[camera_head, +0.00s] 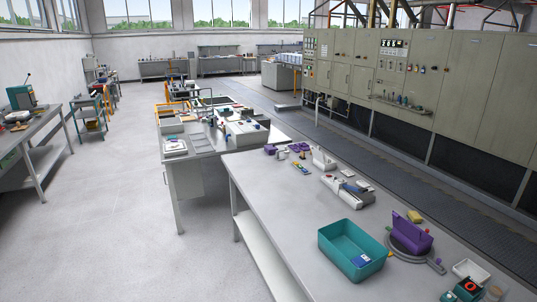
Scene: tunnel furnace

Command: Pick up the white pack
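I cannot tell for certain which thing is the white pack. One white upright item (322,159) stands toward the far end of the near grey table (262,205). A small flat white item (348,172) lies just to its right. A shallow white container (471,269) sits at the near right of the same table. A small blue-and-white item (362,260) lies in the teal bin (342,236). Neither of my grippers shows in the view.
A grey-white device (347,191) and a purple holder (411,231) on a round grey base stand on the near table. The table's left middle is bare. A second workbench (205,146) stands beyond. Cabinets (425,75) line the right; open floor (115,215) lies left.

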